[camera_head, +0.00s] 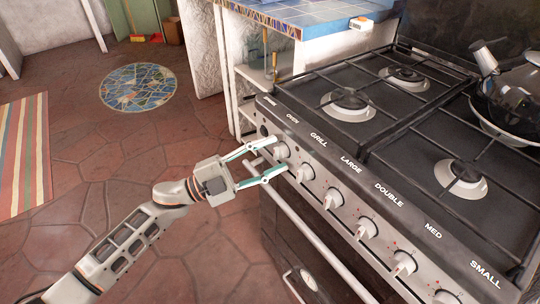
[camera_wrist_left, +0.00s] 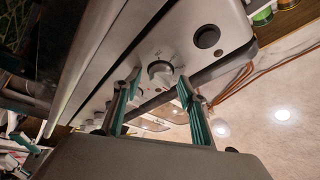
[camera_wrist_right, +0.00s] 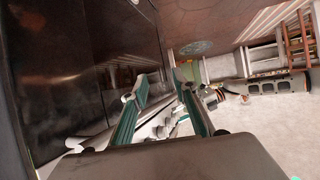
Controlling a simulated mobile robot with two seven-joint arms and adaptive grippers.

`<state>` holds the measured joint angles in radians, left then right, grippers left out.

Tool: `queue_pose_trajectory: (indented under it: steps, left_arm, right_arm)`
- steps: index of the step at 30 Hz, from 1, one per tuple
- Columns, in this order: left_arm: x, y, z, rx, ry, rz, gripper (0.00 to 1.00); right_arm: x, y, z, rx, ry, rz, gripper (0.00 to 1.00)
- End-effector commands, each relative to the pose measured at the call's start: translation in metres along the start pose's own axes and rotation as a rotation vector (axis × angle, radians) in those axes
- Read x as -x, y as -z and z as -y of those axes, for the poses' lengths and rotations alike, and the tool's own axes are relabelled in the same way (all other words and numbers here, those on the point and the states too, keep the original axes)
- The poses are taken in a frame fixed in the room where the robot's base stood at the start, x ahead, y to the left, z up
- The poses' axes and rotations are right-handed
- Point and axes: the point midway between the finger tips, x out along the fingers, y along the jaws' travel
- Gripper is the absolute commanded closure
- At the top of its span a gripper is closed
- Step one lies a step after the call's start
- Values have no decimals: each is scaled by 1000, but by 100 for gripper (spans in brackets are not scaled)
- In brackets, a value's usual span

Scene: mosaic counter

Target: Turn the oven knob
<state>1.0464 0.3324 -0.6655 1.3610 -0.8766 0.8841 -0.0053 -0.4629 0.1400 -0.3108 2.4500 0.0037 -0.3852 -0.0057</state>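The oven knob (camera_head: 281,151) is a pale round knob on the stove's front panel, below the OVEN label and just right of a dark round button. It also shows in the left wrist view (camera_wrist_left: 160,72), between and beyond my fingertips. My left gripper (camera_head: 278,156) is open, its two teal-lined fingers pointing at the panel on either side of this knob. I cannot tell whether they touch it. My right gripper (camera_wrist_right: 160,82) shows only in its own wrist view, open with nothing between its fingers.
Several similar knobs, including the GRILL knob (camera_head: 305,174), run along the panel close to my lower left finger. An oven handle bar (camera_head: 318,240) lies below. A kettle (camera_head: 510,92) sits on the right side of the hob. The floor left of the stove is clear around a mosaic circle (camera_head: 138,87).

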Motion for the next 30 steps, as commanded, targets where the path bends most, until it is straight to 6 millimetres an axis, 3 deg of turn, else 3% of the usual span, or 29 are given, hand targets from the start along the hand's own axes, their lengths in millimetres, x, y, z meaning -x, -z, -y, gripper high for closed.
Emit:
queue_pose_trajectory:
  steps: [8,21,30]
  left_arm:
    - [8,0,0,2,0,1,58]
    - [89,-1,-1,2,-2,3,58]
    - [118,0,0,0,0,0,58]
  right_arm:
    - [1,-1,0,1,1,2,72]
    - [0,0,0,0,0,0,72]
    - [0,0,0,0,0,0,72]
